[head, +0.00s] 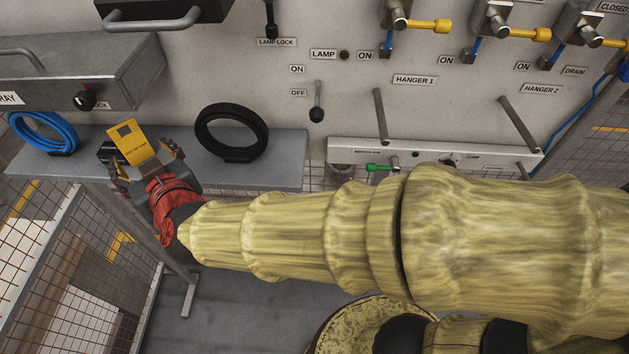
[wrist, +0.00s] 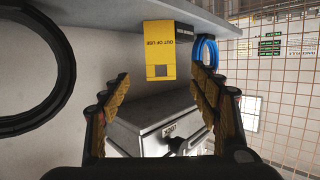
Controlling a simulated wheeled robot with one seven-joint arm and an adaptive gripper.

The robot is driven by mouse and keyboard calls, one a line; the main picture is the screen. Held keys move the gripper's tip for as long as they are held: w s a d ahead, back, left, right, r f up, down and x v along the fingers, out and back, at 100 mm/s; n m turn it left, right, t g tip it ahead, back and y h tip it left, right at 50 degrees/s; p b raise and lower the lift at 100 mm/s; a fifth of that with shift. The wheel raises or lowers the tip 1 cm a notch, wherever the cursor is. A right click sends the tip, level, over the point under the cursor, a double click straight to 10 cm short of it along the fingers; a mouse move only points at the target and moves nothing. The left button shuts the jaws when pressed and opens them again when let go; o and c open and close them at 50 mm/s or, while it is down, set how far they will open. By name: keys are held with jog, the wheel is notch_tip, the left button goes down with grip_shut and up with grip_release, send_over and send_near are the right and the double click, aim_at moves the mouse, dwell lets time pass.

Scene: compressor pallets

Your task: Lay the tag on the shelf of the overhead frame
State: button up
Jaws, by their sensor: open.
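The yellow tag (head: 126,140) is a flat panel with dark lettering and a small grey patch. In the wrist view the tag (wrist: 160,55) reads "OUT OF USE" upside down, with a black lettered face beside it. It stands at the grey shelf (head: 265,172), which shows at the top of the wrist view (wrist: 225,12). My gripper (head: 141,157) is open, its fingers spread to either side of the tag. In the wrist view the gripper (wrist: 160,76) shows a gap between both fingers and the tag. I cannot single out the overhead frame.
A black coil (head: 204,146) sits on the shelf right of the tag, and a blue coil (head: 18,128) to its left. A grey tray box (head: 90,75) with a knob juts out above the shelf's left part. A mesh fence (head: 50,215) stands at the left. Shelf right of the black coil is bare.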

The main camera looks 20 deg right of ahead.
jog(key=s+d+f+m+g+h, duration=0.1)
jog(key=s+d+f+g+h, duration=0.1)
jog(key=s+d, duration=0.4)
jog(key=s+d+f+m+g+h, duration=0.1)
jog(key=s+d, duration=0.5)
jog(key=d, duration=1.1)
jog(key=s+d+f+m+g+h, duration=0.2)
jog(key=s+d+g, duration=0.2)
jog(key=d, duration=0.8)
jog(key=shift+s+f+m+g+h, duration=0.3)
jog(key=shift+s+f+g+h, duration=0.1)
jog(key=shift+s, duration=0.55)
